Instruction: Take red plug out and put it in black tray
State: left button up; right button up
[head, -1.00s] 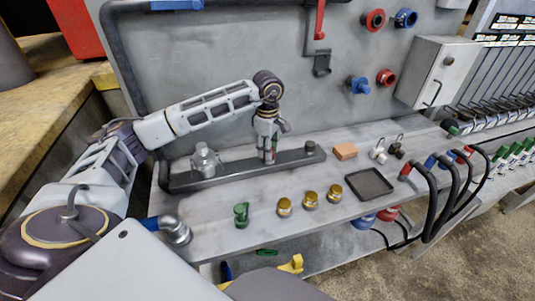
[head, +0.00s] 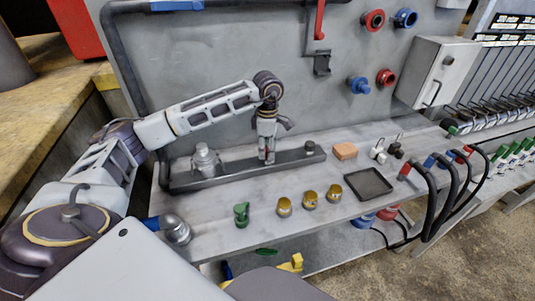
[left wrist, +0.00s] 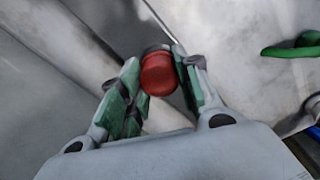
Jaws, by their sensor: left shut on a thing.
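The red plug (left wrist: 158,75) shows in the left wrist view as a round red cap between the two green-padded fingers, with a dark grey ring behind it. My left gripper (head: 267,158) points down at the dark grey rail on the bench and is shut on the plug. A sliver of red shows between the fingers in the head view. Whether the plug is still seated in the rail is hidden by the fingers. The black tray (head: 368,184) lies flat and empty on the bench to the right. My right gripper is not in view.
A grey fitting (head: 206,160) and a dark knob (head: 310,147) stand on the rail. An orange block (head: 345,151) lies between the rail and small valves (head: 378,152). Brass caps (head: 309,200) and a green fitting (head: 242,214) line the front. Black hoses (head: 428,195) arch right of the tray.

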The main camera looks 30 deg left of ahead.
pick_arm(q)
jog(key=shift+s+d+f+n, duration=0.2)
jog(key=shift+d+n, duration=0.1)
jog(key=shift+n, duration=0.8)
jog(key=shift+n+p, duration=0.3)
jog(key=shift+n, duration=0.1)
jog(key=shift+n+p, duration=0.4)
jog(key=shift+n, duration=1.9)
jog(key=o, duration=1.2)
jog(key=shift+d+r, duration=0.15)
jog(key=shift+r, duration=0.05)
jog(key=shift+w, duration=0.1)
